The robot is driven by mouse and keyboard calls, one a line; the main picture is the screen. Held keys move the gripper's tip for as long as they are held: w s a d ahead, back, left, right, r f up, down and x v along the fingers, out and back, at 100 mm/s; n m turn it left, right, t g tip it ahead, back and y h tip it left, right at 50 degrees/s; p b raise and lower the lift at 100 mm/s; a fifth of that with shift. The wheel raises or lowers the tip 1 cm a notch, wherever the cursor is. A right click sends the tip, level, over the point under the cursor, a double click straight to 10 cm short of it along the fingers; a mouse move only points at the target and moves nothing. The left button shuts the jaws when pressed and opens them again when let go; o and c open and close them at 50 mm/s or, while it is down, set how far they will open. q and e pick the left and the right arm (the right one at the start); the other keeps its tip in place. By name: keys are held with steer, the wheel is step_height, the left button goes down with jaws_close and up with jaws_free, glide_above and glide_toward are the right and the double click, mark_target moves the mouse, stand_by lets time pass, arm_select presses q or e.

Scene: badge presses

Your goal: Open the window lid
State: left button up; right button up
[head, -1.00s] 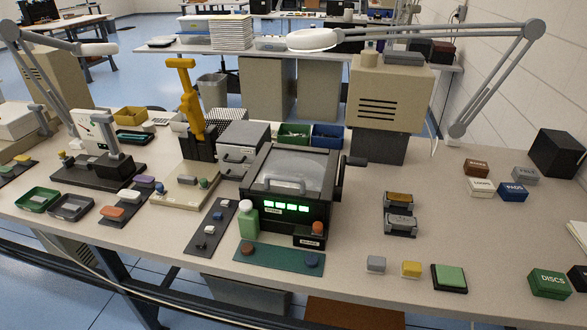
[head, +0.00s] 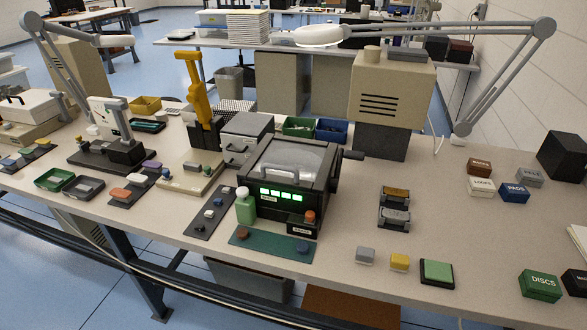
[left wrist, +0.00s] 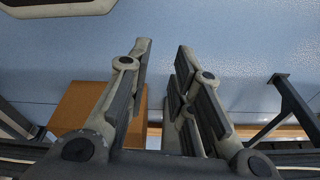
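The window lid (head: 290,160) is a clear pane in a dark frame on top of the black machine (head: 275,212) in the middle of the table. It lies closed, sloping down toward the front. The machine's front shows a row of green lights, and a dark handle (head: 353,155) sticks out at its upper right. My left gripper (left wrist: 163,48) is open and empty in the left wrist view, with blue floor and a brown board beyond it. Neither gripper shows in the head view. The lid is not seen in the left wrist view.
A green bottle (head: 246,208) stands at the machine's front left corner. A small black box (head: 302,226) with an orange top is at its front right. A green mat (head: 262,242) lies in front. A yellow lever press (head: 197,95) stands behind left.

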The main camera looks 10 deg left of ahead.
arm_select(q)
steer(key=w+r+n+t, duration=0.1)
steer(key=w+r, duration=0.3)
steer(key=r, duration=0.6)
steer(key=w+r, duration=0.5)
steer(key=r, duration=0.5)
steer(key=n+t+h, duration=0.7)
steer(key=n+t, duration=0.5)
steer(key=n, duration=0.3)
glide_toward(280, 169)
steer(key=shift+g+y, duration=0.3)
steer(key=x, duration=0.5)
steer(key=p+x, duration=0.1)
steer(key=x, duration=0.4)
steer(key=shift+w+r, duration=0.15)
steer(key=shift+w, duration=0.2)
steer(key=shift+c, duration=0.2)
jaws_close()
